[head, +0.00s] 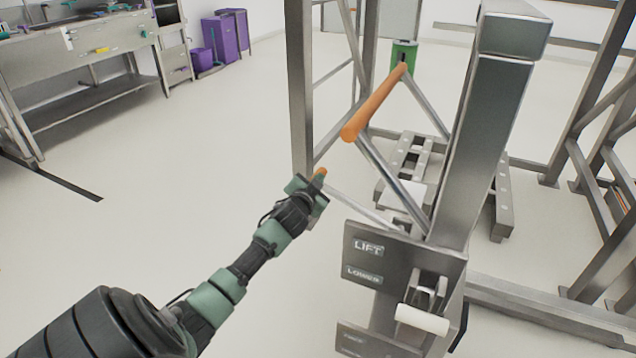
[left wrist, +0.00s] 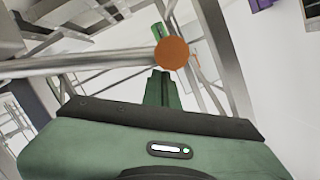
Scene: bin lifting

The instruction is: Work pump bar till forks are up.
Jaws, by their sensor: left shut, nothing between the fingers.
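The pump bar is a steel frame with an orange grip (head: 375,102), slanting up in front of the lift's column. The grip's round end (left wrist: 172,53) faces the left wrist camera, just beyond my fingers. My left gripper (head: 318,182) is below and left of the grip, apart from it in the head view. Its green fingers (left wrist: 160,88) are shut and empty. A small orange bit shows at its tip in the head view; I cannot tell what it is. Flat metal pieces with holes, apparently the forks (head: 412,160), are low behind the bar; their height is unclear. My right gripper is out of view.
The grey column (head: 485,130) stands right of the bar. A plate marked LIFT and LOWER (head: 367,262) has a white-handled lever (head: 422,320) beside it. Metal uprights (head: 300,90) stand behind my left gripper.

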